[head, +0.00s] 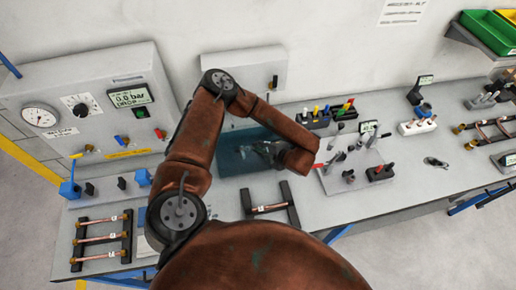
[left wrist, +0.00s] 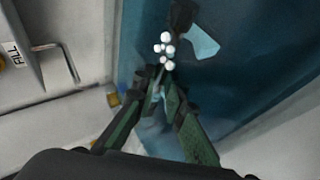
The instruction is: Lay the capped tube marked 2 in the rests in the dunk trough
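My left gripper (head: 264,149) reaches down into the blue-teal dunk trough (head: 230,166). In the left wrist view its two dark green fingers (left wrist: 157,88) converge to a narrow gap over the trough's blue interior (left wrist: 250,60). I cannot tell whether a tube is between the fingertips. Several white round blobs (left wrist: 166,50) and a pale blue flat piece (left wrist: 203,42) show just beyond the tips. A copper tube (head: 268,208) lies across a black rest in front of the trough. Further tubes (head: 102,238) lie on a black rack at the left. Their markings are too small to read. My right gripper is out of view.
A grey panel with a gauge (head: 40,116) and display stands behind the rack. Blue valves (head: 70,188) stand before it. Tool holders (head: 340,112) and a plate with upright clamps (head: 345,178) are right of the trough. Bare bench (head: 325,210) lies at front right.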

